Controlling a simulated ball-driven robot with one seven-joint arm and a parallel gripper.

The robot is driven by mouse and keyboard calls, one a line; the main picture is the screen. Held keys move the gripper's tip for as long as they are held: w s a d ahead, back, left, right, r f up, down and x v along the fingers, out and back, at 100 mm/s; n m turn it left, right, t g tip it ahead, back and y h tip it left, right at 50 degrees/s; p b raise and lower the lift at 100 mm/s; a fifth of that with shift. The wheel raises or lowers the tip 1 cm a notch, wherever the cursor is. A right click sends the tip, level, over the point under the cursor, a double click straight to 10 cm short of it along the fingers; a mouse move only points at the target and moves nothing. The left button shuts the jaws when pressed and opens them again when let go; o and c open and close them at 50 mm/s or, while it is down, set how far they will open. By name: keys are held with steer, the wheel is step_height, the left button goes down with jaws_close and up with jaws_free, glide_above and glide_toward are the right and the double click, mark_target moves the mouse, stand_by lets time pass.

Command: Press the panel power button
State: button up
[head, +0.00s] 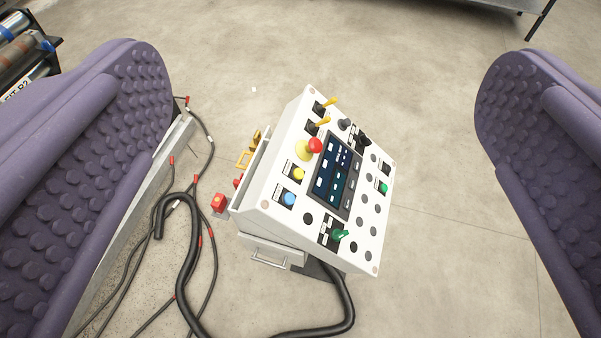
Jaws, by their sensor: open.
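A white control panel (262,200) stands tilted in the middle of the head view. The labels are too small to read, so I cannot tell which is the power button. My gripper (322,130) shows as two purple studded fingers, wide apart at the left and right edges. Nothing is between them within touch; the panel appears beyond them.
Black cables with red ends (187,235) lie at the panel's left, by a grey metal rail (125,240). A rack with rollers (22,50) is at the upper left. A table edge (500,4) shows at the upper right. The concrete floor right of the panel is clear.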

jaws_close()
stand_by(0.3)
stand_by(1.4)
